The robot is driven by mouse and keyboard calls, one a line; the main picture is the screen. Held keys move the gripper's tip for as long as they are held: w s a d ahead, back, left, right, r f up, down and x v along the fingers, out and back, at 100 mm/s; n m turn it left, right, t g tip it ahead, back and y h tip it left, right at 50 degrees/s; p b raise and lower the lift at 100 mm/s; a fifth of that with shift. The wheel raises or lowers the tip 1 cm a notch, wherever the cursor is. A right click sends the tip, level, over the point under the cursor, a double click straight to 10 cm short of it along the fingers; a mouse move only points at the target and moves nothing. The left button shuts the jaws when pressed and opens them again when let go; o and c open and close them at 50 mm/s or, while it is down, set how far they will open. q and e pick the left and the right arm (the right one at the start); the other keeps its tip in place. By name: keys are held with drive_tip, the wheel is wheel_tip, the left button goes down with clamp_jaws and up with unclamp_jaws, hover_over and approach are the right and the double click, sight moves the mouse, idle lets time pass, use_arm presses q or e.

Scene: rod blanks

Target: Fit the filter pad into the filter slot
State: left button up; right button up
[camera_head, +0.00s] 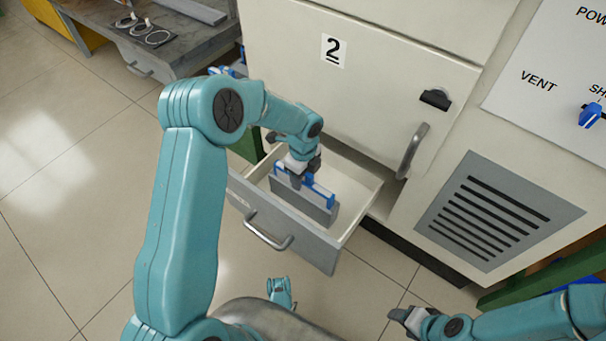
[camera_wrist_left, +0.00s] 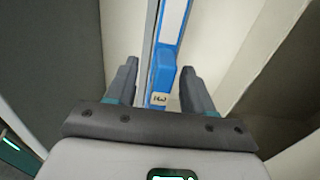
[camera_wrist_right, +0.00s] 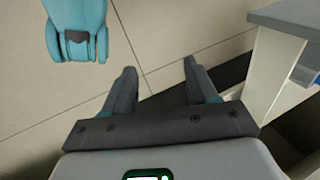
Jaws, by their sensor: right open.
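A grey pad with a blue top edge (camera_head: 318,208) stands upright in an open drawer (camera_head: 290,232); it looks like the filter pad. My left gripper (camera_head: 302,180) is over its blue edge, pointing down. In the left wrist view, a blue grip tab with a "3" label (camera_wrist_left: 162,80) sits between the fingers of my left gripper (camera_wrist_left: 160,70), with a visible gap at the left finger. My right gripper (camera_head: 400,318) is low at the front right. In the right wrist view it is open and empty (camera_wrist_right: 160,72). I cannot make out the filter slot.
A cream cabinet door marked 2 (camera_head: 333,50) with a grey handle (camera_head: 412,150) stands behind the drawer. A louvred grille (camera_head: 495,212) is to its right. A grey bench (camera_head: 165,50) with several rings is at the upper left. The floor at left is clear.

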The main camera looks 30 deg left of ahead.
use_arm(q)
drive_tip(key=shift+r, duration=0.1)
wheel_tip(320, 180, up, 16)
drive_tip(key=p, duration=0.7)
use_arm(e)
wheel_tip(320, 180, up, 6)
drive_tip(key=s+a, duration=0.1)
drive_tip(key=s, duration=0.1)
drive_tip(key=shift+s+a+r+g, duration=0.15)
drive_tip(key=shift+s+r+g, duration=0.1)
drive_tip(key=shift+g, duration=0.15)
use_arm(q)
drive_tip(key=shift+s, duration=0.1)
